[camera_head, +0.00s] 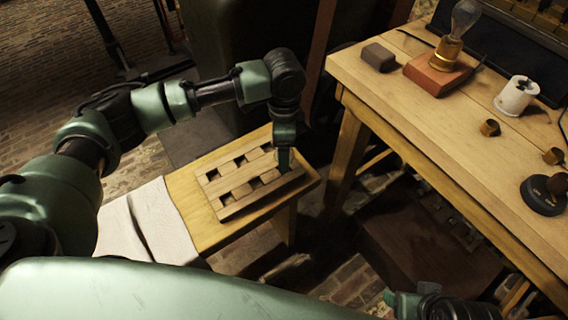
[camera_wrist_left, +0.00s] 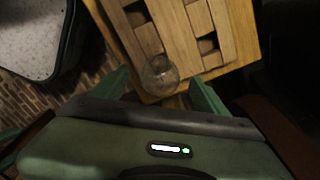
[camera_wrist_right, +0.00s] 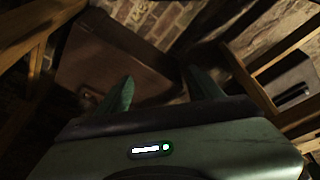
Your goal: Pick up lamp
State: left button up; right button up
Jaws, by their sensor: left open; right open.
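A clear glass bulb, a lamp (camera_wrist_left: 159,76), shows in the left wrist view at the edge of the slotted wooden rack (camera_head: 228,208). My left gripper (camera_head: 284,160) points down at the rack's right end. In the left wrist view its fingers (camera_wrist_left: 162,88) are open on either side of the bulb; I cannot tell whether they touch it. In the head view my gripper hides this bulb. Another glass bulb (camera_head: 465,17) stands upright in a brass socket on a reddish wooden base (camera_head: 437,72) on the workbench. My right gripper (camera_wrist_right: 157,88) is open and empty, low beside the workbench.
The rack lies on a small wooden table (camera_head: 188,192) with a white cloth (camera_head: 150,222) at its left. The workbench (camera_head: 425,112) holds a dark block (camera_head: 378,57), a white spool (camera_head: 515,95), brass pieces (camera_head: 490,128) and a dark round base (camera_head: 541,198). A brown box (camera_wrist_right: 115,65) sits below.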

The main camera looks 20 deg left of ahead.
pick_arm(q)
jog(key=shift+r, duration=0.1)
grip_shut()
